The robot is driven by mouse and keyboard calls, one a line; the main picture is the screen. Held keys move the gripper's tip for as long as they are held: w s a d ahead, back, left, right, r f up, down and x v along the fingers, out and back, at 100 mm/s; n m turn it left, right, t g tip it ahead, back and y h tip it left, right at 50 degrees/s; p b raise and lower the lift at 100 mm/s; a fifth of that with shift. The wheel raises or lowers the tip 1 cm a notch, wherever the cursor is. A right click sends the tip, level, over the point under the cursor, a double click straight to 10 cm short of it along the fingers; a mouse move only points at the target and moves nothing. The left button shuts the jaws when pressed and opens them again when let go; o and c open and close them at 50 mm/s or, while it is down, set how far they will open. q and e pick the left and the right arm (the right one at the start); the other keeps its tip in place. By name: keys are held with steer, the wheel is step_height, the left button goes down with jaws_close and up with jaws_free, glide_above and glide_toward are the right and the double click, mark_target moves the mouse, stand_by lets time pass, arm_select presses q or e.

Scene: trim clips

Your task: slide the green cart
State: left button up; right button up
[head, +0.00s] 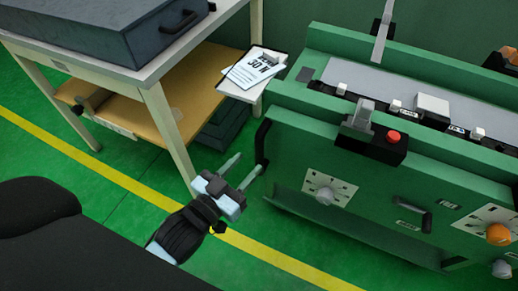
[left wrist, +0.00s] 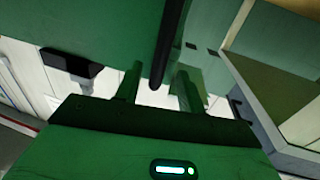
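The green cart (head: 300,150) seems to be the long green body on the right of the head view, with dials and a red button. A black upright handle (head: 262,141) is on its left end. My left gripper (head: 241,169) is open and empty, just below and left of the handle, with its two fingers apart. In the left wrist view the handle (left wrist: 166,45) hangs between the two fingertips (left wrist: 158,80). I cannot tell whether the fingers reach past it or touch it. My right gripper is not in view.
A white-legged table (head: 158,118) with a dark box (head: 115,28) on top and a wooden lower shelf (head: 195,95) stands at the left. A paper sign (head: 255,68) sits on a small ledge by the cart. The green floor (head: 110,215) with a yellow line is clear in front.

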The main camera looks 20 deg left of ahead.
mark_target(256, 154)
arm_select(q)
steer(key=b+x, duration=0.1)
steer(key=x, duration=0.3)
steer(key=shift+w+d+f, duration=0.1)
steer(key=shift+w, duration=0.25)
steer(key=shift+w+d, duration=0.1)
steer(key=shift+w, duration=0.55)
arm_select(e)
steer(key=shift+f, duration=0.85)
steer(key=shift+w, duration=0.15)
arm_select(q)
steer(key=c, duration=0.7)
jaws_close()
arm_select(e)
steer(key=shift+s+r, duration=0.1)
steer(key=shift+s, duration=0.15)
